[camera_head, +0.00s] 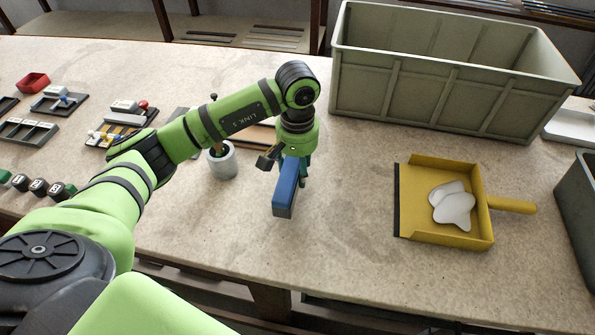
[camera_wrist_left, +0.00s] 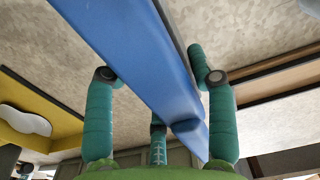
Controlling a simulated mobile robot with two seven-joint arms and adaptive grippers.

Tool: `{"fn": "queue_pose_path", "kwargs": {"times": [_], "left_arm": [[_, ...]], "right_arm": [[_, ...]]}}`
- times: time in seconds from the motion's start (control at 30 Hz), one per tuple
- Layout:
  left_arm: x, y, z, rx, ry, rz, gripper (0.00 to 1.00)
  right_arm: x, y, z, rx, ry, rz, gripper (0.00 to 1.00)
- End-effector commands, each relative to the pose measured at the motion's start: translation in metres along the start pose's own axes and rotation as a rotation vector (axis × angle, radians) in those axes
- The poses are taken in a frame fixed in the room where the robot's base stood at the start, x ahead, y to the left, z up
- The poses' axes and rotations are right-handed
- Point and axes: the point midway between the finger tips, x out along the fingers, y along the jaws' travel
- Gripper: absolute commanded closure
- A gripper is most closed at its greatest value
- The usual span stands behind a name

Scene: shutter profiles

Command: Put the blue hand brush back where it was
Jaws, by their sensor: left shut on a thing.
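The blue hand brush (camera_head: 287,190) is in my left gripper (camera_head: 292,170), over the middle of the workbench. In the head view it points toward the front edge. In the left wrist view the brush (camera_wrist_left: 140,55) runs diagonally between the green fingers (camera_wrist_left: 158,95). The fingers are around it and shut on it. Whether the brush touches the bench top is hard to tell. Its bristles are not clearly visible. My right gripper is in neither view.
A yellow dustpan (camera_head: 415,215) holding white pieces (camera_head: 453,205) lies to the right. A large grey-green crate (camera_head: 440,85) stands behind. A light grey cup (camera_head: 222,162) stands left of the gripper. Small trays and parts (camera_head: 58,100) lie far left. Bench between brush and dustpan is clear.

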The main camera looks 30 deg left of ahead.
Motion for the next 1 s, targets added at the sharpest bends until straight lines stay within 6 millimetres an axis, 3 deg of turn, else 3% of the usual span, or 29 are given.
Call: {"fn": "queue_pose_path", "kwargs": {"times": [0.2, 0.63, 0.67, 0.7, 1.0], "left_arm": [[0.028, 0.001, 0.001, -0.001, -0.004, 0.0, 0.71], [0.036, 0.001, 0.0, 0.0, 0.0, 0.0, 0.71], [0.035, 0.001, 0.001, 0.0, -0.001, 0.0, 0.36], [0.035, 0.001, 0.001, 0.0, -0.001, 0.0, 0.21], [0.034, 0.001, 0.001, 0.0, -0.001, 0.0, 0.21]], "right_arm": [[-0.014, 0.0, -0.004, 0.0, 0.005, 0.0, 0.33], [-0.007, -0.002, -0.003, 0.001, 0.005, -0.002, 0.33], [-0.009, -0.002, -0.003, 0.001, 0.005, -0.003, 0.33], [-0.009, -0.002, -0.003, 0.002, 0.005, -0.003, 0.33], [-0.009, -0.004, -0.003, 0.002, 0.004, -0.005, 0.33]]}}
